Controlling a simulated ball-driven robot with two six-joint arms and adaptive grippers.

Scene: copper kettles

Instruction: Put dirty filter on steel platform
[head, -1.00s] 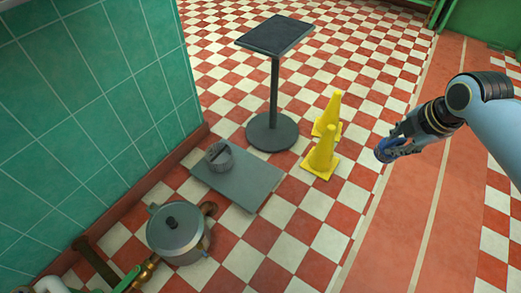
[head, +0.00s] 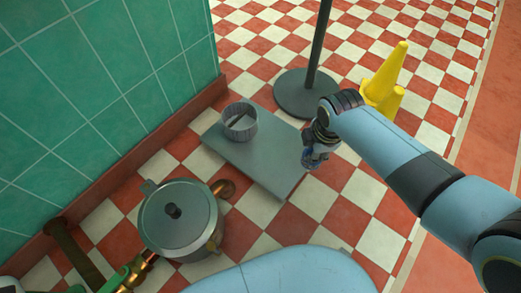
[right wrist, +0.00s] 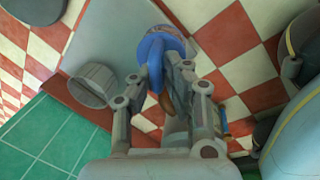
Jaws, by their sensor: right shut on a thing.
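The steel platform (head: 255,160) is a flat grey plate on the tiled floor. It also shows in the right wrist view (right wrist: 108,38). A grey ribbed round cup with a bar across its top (head: 240,122) stands on its far left part. My right gripper (head: 313,162) is over the platform's right edge, apart from the cup. It is shut on a blue, rounded thing (right wrist: 160,46), which I take to be the dirty filter; the fingers hide part of it. In the right wrist view it appears over the platform. My left gripper is not in view.
A lidded metal kettle (head: 178,217) with copper pipework stands in front of the platform. A round-based stand (head: 305,92) and yellow cones (head: 383,78) are behind it. A green tiled wall (head: 110,80) borders the left. Checkered floor is free to the right.

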